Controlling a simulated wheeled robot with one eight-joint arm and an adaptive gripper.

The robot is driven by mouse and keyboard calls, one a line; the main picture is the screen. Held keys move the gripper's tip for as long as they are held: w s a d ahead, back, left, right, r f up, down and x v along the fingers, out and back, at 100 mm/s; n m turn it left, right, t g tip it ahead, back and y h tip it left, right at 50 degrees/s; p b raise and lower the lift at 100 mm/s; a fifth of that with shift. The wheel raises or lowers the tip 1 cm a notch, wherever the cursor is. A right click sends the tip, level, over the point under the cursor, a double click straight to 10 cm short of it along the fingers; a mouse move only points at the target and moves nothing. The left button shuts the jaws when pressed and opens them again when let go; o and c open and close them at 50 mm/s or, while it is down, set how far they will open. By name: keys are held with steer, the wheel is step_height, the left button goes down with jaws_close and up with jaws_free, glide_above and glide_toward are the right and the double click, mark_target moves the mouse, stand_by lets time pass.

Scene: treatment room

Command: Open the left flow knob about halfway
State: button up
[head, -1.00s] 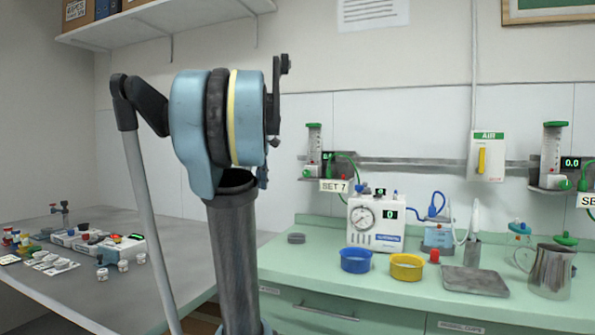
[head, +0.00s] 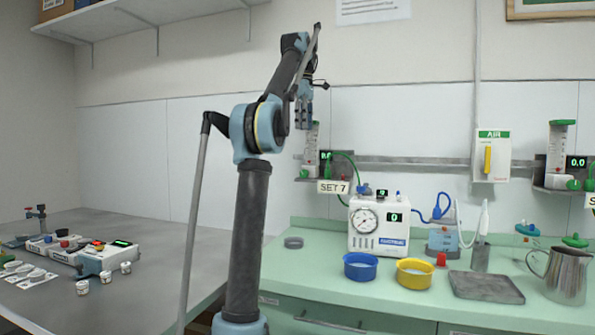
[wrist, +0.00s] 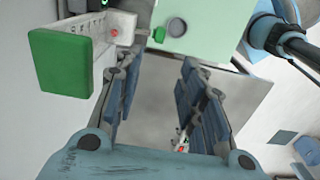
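The left flowmeter (head: 313,140) is a clear scaled tube with a green top, on the wall rail above the SET 7 label. Its green flow knob (head: 304,173) sits low at its base. My gripper (head: 303,127) points down beside the tube's upper part, above the knob. In the wrist view my gripper (wrist: 160,68) has its fingers wide apart with nothing between them. A green block with a scaled white body, apparently the flowmeter's top (wrist: 60,62), is close at left. A small green piece beyond the fingers may be the knob; I cannot tell.
A green hose runs from the left flowmeter to a white gauge unit (head: 380,226) on the counter. A blue bowl (head: 360,267), yellow bowl (head: 415,273) and grey tray (head: 487,288) stand there. A second flowmeter (head: 557,150) is at right, past the AIR panel (head: 490,157).

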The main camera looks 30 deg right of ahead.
mark_target(304, 173)
step_height(304, 173, down, 17)
steer(key=shift+w+f, duration=0.15)
stand_by(0.9)
jaws_close()
